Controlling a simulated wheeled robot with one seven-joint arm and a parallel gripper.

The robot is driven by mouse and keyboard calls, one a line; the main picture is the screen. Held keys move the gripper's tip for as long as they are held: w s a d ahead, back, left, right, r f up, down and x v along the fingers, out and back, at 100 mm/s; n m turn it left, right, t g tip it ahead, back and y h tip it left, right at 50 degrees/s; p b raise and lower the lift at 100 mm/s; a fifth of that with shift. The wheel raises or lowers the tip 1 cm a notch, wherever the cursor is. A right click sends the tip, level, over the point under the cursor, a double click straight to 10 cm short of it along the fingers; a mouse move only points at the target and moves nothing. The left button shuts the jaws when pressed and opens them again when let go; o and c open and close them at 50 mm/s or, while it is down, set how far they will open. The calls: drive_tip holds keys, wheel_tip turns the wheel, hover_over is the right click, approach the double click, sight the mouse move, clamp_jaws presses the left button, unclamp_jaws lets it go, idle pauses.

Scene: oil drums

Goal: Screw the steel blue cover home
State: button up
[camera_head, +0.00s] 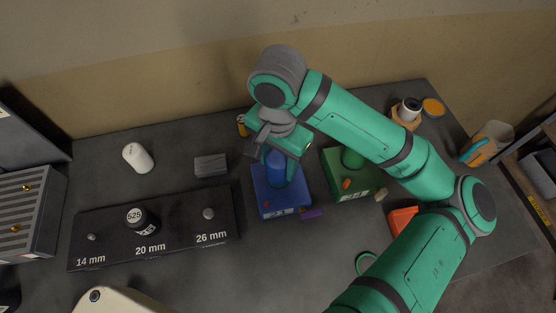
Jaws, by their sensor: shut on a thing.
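The steel blue cover (275,166) is a blue cylinder at the top of a blue drum block (284,204) in the middle of the table. My gripper (280,157) comes down from above and is shut on the cover, with one finger at its right side. The cover looks upright. The fingers and wrist hide its top, and I cannot tell how deep it sits or whether its lower rim touches the block.
A green block (343,183) with a green cylinder stands close on the right, under my arm.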

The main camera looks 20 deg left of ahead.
drive_tip(key=m, duration=0.5)
drive_tip(key=shift+a, duration=0.1)
drive_tip(key=o, duration=1.2)
drive_tip(key=shift+o, duration=0.2)
